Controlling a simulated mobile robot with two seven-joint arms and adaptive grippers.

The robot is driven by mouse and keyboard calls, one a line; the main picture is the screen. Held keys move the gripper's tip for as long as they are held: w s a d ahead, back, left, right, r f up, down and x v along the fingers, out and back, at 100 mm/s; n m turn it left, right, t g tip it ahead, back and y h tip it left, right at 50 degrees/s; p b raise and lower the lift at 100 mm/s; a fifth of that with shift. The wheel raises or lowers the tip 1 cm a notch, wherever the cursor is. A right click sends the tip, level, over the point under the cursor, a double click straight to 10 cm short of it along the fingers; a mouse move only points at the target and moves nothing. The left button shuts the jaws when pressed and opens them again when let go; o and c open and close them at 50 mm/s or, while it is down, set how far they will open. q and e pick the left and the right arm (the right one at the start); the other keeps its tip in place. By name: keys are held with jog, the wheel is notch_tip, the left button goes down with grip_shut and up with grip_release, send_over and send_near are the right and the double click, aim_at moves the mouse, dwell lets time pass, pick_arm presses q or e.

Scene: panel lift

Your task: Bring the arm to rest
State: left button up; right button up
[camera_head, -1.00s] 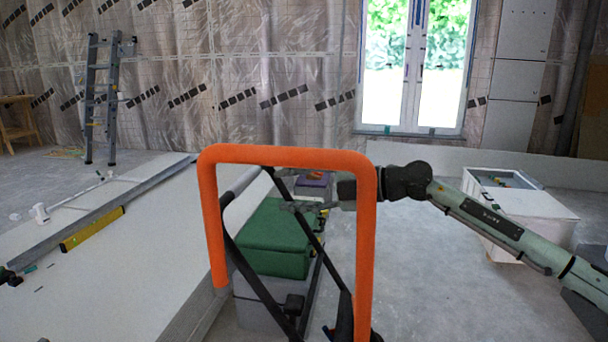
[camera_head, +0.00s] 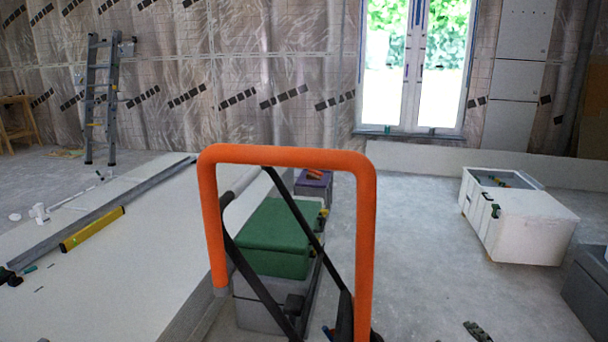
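The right arm that reached across the middle is out of the picture. A small dark grey-green piece (camera_head: 478,331) shows at the bottom edge, right of centre. It appears to be part of my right gripper, but its fingers cannot be made out. My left gripper does not show. A green case (camera_head: 275,237) sits on a grey box (camera_head: 258,312) behind an orange tubular frame (camera_head: 285,157) with black straps. Nothing of mine touches the case in this view.
A white open-topped box (camera_head: 532,228) stands on the floor at right, with a dark grey box (camera_head: 588,285) at the right edge. A pale panel (camera_head: 90,275) with a yellow level (camera_head: 92,229) lies at left. A ladder (camera_head: 102,98) leans at the back.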

jog(key=s+d+f+g+h, duration=0.1)
jog(key=s+d+f+g, duration=0.25)
jog(key=s, duration=0.55)
jog(key=s+d+f+g, duration=0.2)
jog(key=s+f+g, duration=0.2)
jog(key=s, duration=0.5)
jog(key=s+a+f+m+y, duration=0.2)
jog(key=a+f+m, duration=0.15)
jog(key=a, duration=0.45)
pick_arm(q)
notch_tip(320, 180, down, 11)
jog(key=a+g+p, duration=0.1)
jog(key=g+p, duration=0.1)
jog(key=p, duration=0.3)
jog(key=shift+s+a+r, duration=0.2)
pick_arm(e)
notch_tip(320, 180, down, 10)
jog(key=d+g, duration=0.1)
jog(key=g, duration=0.1)
jog(key=shift+d+r+m, duration=0.2)
jog(key=shift+m, duration=0.15)
